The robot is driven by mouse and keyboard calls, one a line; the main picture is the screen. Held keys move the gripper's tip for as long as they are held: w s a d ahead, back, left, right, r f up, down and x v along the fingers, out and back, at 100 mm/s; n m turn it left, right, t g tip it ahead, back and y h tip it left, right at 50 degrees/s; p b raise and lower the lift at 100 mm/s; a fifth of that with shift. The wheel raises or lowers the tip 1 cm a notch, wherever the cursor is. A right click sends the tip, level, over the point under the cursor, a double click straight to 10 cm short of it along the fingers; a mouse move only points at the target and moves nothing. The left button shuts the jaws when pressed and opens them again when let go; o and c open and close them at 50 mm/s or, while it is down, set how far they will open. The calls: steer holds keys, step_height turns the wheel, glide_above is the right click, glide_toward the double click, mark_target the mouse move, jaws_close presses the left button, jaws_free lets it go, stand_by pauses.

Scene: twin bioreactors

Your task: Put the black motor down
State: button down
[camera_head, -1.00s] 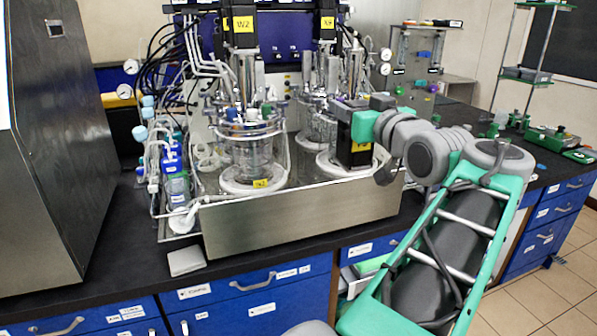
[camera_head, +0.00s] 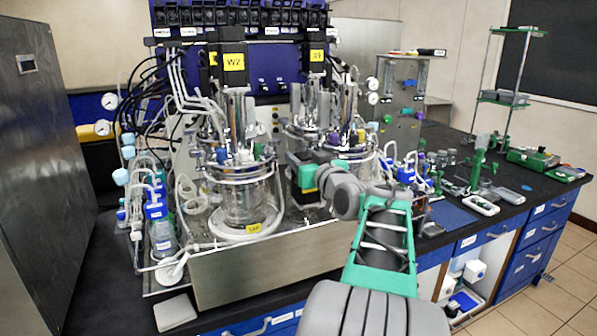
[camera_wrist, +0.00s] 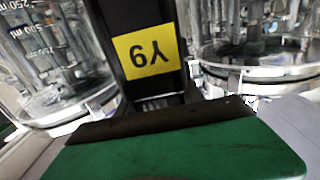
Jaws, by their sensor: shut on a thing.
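The black motor (camera_head: 306,197) with a yellow label is in my gripper (camera_head: 304,176), in front of the right glass vessel and above the steel tray (camera_head: 265,266). In the wrist view the black motor (camera_wrist: 122,18) stands between the two vessels, its label upside down. A green finger with a dark pad (camera_wrist: 165,122) lies against its near side. My gripper is shut on it. The motor's underside is hidden, so I cannot tell whether it touches the tray.
The left glass vessel (camera_head: 240,200) stands close by, under a motor labelled W2 (camera_head: 233,62). The right vessel (camera_head: 360,165) is partly behind my arm. Tubing and bottles (camera_head: 160,215) crowd the left. Small tools (camera_head: 482,205) lie on the bench at right.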

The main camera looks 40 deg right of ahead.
mark_target(320, 193)
steer(key=f, duration=0.1)
steer(key=w+f, duration=0.1)
steer(key=f, duration=0.2)
steer(key=shift+w+d+f, duration=0.2)
steer(key=shift+w+f, duration=0.15)
steer(key=shift+w, duration=0.05)
steer(key=shift+f, duration=0.2)
steer(key=c, duration=0.7)
jaws_free()
steer(key=shift+f, duration=0.15)
steer(key=shift+c, duration=0.2)
steer(key=b+v, duration=0.2)
steer(key=v, duration=1)
